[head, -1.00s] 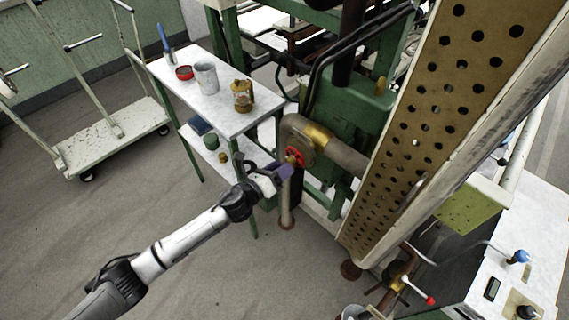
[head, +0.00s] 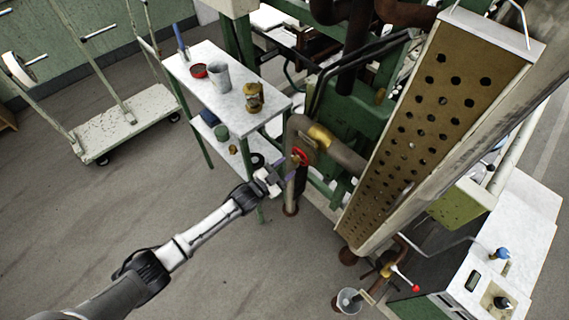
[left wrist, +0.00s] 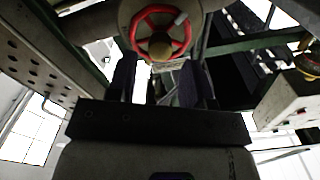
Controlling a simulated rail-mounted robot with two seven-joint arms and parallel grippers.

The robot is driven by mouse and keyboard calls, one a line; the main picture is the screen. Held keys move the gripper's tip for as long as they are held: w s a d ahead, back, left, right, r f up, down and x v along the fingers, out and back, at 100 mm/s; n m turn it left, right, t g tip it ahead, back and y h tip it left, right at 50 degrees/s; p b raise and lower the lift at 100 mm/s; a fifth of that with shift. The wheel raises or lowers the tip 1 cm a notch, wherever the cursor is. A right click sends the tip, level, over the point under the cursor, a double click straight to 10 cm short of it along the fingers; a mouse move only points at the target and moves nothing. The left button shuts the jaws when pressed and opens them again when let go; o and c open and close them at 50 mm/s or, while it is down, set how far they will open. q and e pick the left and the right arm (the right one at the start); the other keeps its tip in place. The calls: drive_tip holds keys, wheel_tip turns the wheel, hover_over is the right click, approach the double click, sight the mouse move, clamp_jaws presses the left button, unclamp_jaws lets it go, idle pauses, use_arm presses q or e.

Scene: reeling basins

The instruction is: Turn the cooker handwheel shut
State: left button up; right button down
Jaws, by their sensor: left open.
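The cooker handwheel is a small red wheel (head: 300,157) on the rusty pipe in the middle of the head view. In the left wrist view the red handwheel (left wrist: 160,33) faces me at the top centre, with a brass hub and a pale tag on its rim. My left gripper (head: 282,173) is just short of the wheel. Its two dark fingers (left wrist: 158,80) are spread apart below the wheel in the wrist view, with nothing between them. The wheel appears clear of the fingers. My right gripper is not in view.
A white-topped side table (head: 228,100) with a grey cup (head: 219,77), a red tin and a brass lantern-like item stands left of the pipe. A perforated brown panel (head: 430,120) rises on the right. A bucket (head: 348,301) stands on the floor below. Open floor lies at left.

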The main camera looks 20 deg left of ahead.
sight(293, 162)
use_arm(q)
drive_tip(key=n, duration=0.5)
drive_tip(key=shift+b+x, duration=0.75)
drive_tip(key=shift+x, duration=0.3)
drive_tip(key=shift+w+d, duration=0.15)
drive_tip(key=shift+w, duration=0.35)
drive_tip(key=shift+c, duration=0.4)
